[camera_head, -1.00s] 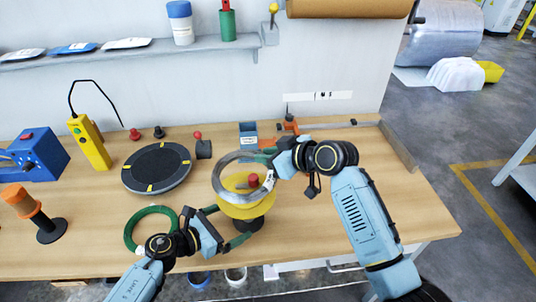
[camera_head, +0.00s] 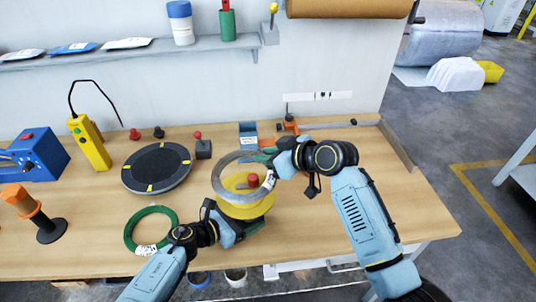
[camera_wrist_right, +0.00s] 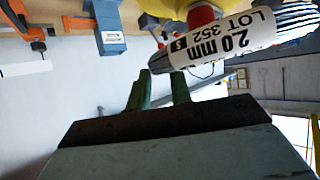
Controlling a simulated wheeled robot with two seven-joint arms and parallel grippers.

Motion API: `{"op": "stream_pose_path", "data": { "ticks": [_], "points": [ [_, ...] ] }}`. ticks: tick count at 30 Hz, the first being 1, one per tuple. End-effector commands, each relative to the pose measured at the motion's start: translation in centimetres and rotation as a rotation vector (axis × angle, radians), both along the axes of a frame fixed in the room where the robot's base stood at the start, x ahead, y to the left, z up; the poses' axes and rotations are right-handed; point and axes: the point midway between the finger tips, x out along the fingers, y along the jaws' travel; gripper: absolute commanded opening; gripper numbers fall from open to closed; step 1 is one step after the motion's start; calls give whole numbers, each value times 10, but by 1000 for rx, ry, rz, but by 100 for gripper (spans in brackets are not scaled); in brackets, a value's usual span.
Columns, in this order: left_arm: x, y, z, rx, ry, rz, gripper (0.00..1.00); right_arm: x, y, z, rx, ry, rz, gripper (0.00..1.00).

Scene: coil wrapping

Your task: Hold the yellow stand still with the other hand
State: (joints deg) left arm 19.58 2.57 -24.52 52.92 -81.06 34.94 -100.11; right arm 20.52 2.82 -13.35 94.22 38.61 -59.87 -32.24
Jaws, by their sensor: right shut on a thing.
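The yellow stand (camera_head: 240,211) is near the table's front edge, with a red knob (camera_head: 253,180) on top. A grey wire coil (camera_head: 224,166) is around the knob above the yellow disc, tilted. My right gripper (camera_head: 268,158) is shut on the coil's right rim. In the right wrist view the coil's label (camera_wrist_right: 232,38), "2.0 mm LOT 352", shows just beyond the green fingertips (camera_wrist_right: 160,85). My left gripper (camera_head: 236,226) is low at the front of the stand, by its base. The arm hides its contact there, and I cannot tell whether the fingers are closed.
A green coil (camera_head: 132,228) lies flat left of the stand. A black round turntable (camera_head: 156,168) is behind it. An orange-topped post (camera_head: 30,207), a yellow control box (camera_head: 92,143) and a blue device (camera_head: 38,156) are at left. The table's right side is mostly clear.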

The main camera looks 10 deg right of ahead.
Motion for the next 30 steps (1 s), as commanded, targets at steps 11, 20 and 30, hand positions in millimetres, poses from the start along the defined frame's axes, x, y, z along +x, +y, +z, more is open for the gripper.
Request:
{"op": "stream_pose_path", "data": {
  "ticks": [11,20,30],
  "points": [
    [0,0,0,0,0,0,35,1,0,2,4,-3,0,0],
    [0,0,0,0,0,0,20,1,0,2,4,-3,0,0],
    [0,0,0,0,0,0,19,1,0,2,4,-3,0,0]
  ]
}}
